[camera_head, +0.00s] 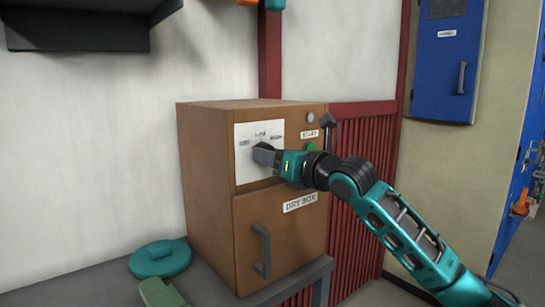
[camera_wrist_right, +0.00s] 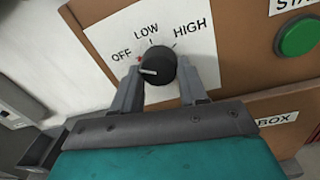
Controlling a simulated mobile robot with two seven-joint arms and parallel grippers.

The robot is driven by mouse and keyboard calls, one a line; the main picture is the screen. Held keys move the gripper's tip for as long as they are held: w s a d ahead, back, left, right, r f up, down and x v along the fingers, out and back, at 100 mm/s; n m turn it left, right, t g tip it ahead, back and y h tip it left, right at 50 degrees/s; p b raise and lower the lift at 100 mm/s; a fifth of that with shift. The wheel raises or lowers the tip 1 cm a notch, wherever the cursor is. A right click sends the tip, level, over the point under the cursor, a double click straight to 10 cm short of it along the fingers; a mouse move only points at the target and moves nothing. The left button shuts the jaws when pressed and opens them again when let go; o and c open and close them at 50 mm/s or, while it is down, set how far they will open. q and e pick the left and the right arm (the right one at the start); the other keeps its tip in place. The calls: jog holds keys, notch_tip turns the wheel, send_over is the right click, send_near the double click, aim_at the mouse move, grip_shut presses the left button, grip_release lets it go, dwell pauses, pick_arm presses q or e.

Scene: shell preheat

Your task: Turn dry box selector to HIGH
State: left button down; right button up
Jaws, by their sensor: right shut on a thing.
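The brown dry box (camera_head: 205,195) stands on a grey bench. Its white selector panel (camera_head: 245,165) also shows in the right wrist view (camera_wrist_right: 100,50), with OFF, LOW and HIGH marks from left to right. The black selector knob (camera_wrist_right: 158,65) sits below LOW, and its white pointer line is turned left, towards the OFF side. My right gripper (camera_head: 268,154) is at the panel, with its fingers (camera_wrist_right: 160,90) on both sides of the knob, shut on it. My left gripper is not in view.
A green button (camera_wrist_right: 298,36) under a START label is right of the panel. The dry box door has a handle (camera_head: 262,250) below. A teal round lid (camera_head: 160,258) lies on the bench (camera_head: 215,280). A blue cabinet (camera_head: 445,65) hangs at the upper right.

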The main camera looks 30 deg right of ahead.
jog(key=shift+c, duration=0.8)
jog(key=shift+a+r+m+t+h+p, duration=0.2)
jog(key=shift+m+p, duration=0.6)
jog(key=shift+m, duration=3.35)
jog(key=shift+f+m+t+h+p, duration=0.1)
jog(key=shift+m+h+p, duration=0.5)
jog(key=shift+m, duration=3.6)
jog(key=shift+a+r+m+t+p, duration=0.15)
jog(key=shift+m+p, duration=0.9)
jog(key=shift+m, duration=3.1)
jog(key=o, duration=1.1)
jog(key=shift+c, duration=0.2)
